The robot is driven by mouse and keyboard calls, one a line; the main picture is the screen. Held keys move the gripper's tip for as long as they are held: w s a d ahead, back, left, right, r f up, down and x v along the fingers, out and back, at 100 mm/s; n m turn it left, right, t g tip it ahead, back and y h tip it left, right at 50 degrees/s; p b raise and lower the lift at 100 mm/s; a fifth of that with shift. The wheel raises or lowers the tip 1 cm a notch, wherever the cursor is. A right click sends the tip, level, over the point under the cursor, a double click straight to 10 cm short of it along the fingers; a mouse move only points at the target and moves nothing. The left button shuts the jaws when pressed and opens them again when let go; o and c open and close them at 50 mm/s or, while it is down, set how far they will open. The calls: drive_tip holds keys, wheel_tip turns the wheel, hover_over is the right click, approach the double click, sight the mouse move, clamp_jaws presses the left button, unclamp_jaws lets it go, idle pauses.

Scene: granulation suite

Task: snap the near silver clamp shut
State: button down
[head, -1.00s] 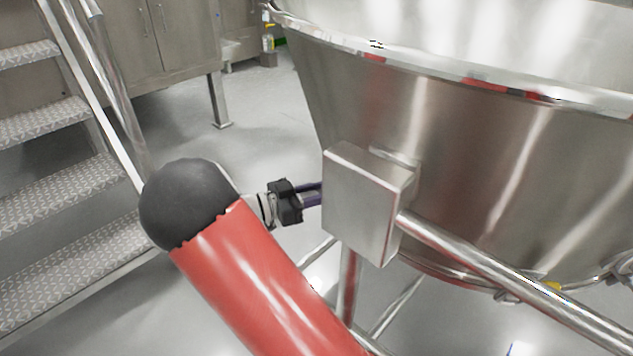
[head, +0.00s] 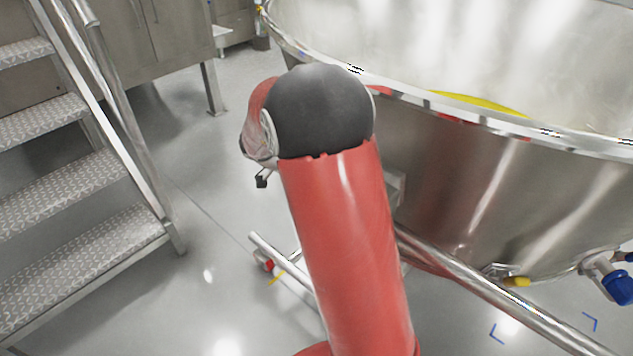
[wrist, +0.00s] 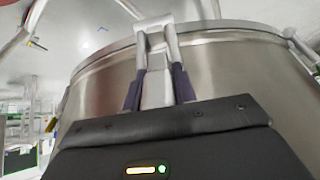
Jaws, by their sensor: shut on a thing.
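In the wrist view the near silver clamp (wrist: 155,25) stands at the rim of the steel vessel (wrist: 228,62). Its looped upper end and a grey middle part show between my fingers. My gripper (wrist: 157,78) has its two dark purple fingers on either side of the clamp's lower part and is shut on it. The part deep between the fingers is hidden by the gripper body. In the head view my red arm covers the clamp and most of the gripper. The vessel (head: 460,180) fills the right side there.
Metal steps with a handrail (head: 150,165) stand on the left. A steel pipe (head: 500,290) runs below the vessel to the lower right. A blue-capped fitting (head: 618,287) sits at the vessel's lower right.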

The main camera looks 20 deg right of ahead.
drive_tip(key=shift+d+y, duration=0.1)
drive_tip(key=shift+y, duration=0.5)
drive_tip(key=c, duration=1.1)
unclamp_jaws()
drive_tip(key=shift+r, duration=0.1)
drive_tip(key=v, duration=0.7)
drive_tip(key=shift+r, duration=0.25)
drive_tip(key=shift+a, duration=0.3)
